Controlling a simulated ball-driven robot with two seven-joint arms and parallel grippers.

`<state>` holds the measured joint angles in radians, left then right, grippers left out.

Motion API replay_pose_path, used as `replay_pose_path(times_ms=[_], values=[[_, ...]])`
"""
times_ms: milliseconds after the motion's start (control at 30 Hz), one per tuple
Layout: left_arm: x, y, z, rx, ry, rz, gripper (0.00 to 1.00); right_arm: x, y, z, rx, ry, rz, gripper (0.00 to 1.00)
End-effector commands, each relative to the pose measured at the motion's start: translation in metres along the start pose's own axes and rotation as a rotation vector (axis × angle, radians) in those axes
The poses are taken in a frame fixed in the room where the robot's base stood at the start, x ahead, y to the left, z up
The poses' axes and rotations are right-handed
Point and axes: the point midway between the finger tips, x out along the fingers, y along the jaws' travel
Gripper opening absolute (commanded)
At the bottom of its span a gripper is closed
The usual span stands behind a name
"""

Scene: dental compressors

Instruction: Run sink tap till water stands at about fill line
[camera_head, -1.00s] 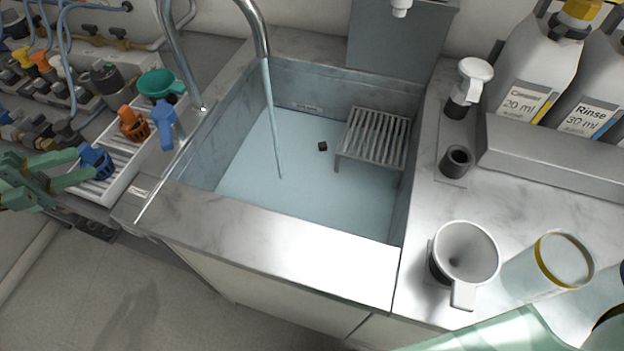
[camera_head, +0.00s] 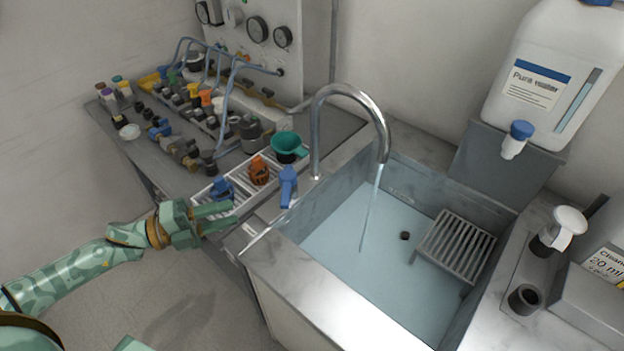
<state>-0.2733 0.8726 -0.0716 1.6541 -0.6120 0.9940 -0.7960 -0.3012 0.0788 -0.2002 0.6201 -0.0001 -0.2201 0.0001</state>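The sink (camera_head: 335,301) is right of centre, with bluish water (camera_head: 345,235) standing in it. A curved metal tap (camera_head: 350,92) stands at its back left, and a thin stream (camera_head: 370,210) runs from the spout into the basin. The blue tap lever (camera_head: 288,186) is at the sink's left rim. I cannot make out a fill line now. My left gripper (camera_head: 234,213) is open and empty, left of and below the lever, near the white rack, and apart from the lever. My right gripper is not in view.
A slatted stand (camera_head: 458,245) and a small dark piece (camera_head: 405,236) are in the basin. A large bottle (camera_head: 545,75) stands behind it. Bottom-left floor is clear.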

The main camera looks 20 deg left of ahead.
Motion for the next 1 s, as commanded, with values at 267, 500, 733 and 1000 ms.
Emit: replay_pose_path(times_ms=[267,500,733,1000], values=[[-0.009,-0.001,-0.004,0.007,-0.068,0.032,0.35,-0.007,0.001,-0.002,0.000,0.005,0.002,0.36],[0.044,0.001,0.000,0.009,-0.065,0.028,0.35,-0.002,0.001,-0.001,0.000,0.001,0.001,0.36],[0.102,0.002,0.004,0.006,-0.065,0.028,0.35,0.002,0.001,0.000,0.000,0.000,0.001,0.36],[0.139,0.004,0.006,0.004,-0.066,0.032,0.35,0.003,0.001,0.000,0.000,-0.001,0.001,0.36]])
